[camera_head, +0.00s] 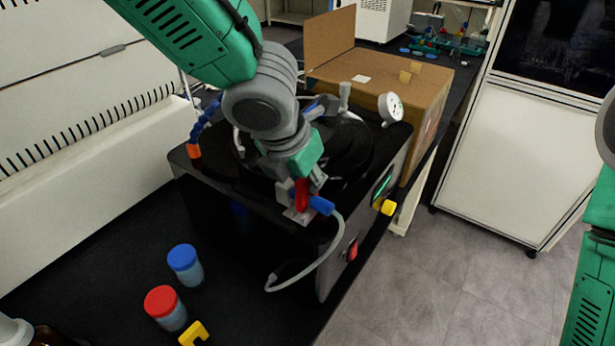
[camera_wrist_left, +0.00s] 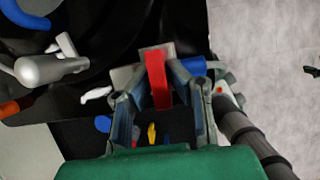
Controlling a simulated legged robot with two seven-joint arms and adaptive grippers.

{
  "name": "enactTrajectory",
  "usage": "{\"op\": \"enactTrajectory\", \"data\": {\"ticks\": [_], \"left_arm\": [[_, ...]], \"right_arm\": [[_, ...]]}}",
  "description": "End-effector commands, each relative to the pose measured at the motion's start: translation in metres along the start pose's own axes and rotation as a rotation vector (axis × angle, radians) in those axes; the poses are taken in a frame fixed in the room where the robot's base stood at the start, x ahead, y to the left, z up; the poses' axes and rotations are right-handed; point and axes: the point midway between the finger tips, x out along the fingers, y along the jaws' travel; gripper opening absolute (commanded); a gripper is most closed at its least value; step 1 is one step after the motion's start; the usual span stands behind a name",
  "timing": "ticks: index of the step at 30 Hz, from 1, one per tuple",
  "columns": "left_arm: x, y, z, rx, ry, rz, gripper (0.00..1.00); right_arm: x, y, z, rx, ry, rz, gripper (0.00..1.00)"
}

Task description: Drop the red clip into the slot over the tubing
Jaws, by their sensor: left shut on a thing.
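The red clip (camera_head: 302,193) stands upright at the metal slot bracket (camera_head: 298,216) on the black machine's front edge. It also shows in the left wrist view (camera_wrist_left: 157,78). My left gripper (camera_head: 305,181) is over the bracket and shut on the clip's upper part. The clip's lower end is at the bracket; how deep it sits in the slot I cannot tell. The clear tubing (camera_head: 338,242) curves down from a blue connector (camera_head: 321,205) beside the clip. The tubing under the clip is hidden. My right gripper is out of view; only part of its arm shows at the right edge.
The black freeze dryer (camera_head: 240,225) carries a gauge (camera_head: 391,107) and a yellow knob (camera_head: 388,207). A blue-lidded jar (camera_head: 185,262), a red-lidded jar (camera_head: 165,306) and a yellow piece (camera_head: 194,333) stand in front. A cardboard box (camera_head: 425,95) is behind.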

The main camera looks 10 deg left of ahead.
Motion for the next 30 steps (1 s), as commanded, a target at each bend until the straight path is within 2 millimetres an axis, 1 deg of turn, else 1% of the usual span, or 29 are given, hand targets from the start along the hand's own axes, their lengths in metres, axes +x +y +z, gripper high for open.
{"op": "enactTrajectory", "data": {"ticks": [30], "left_arm": [[0.012,0.0,-0.005,0.0,0.001,0.0,0.0]], "right_arm": [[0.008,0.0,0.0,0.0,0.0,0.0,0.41]]}}
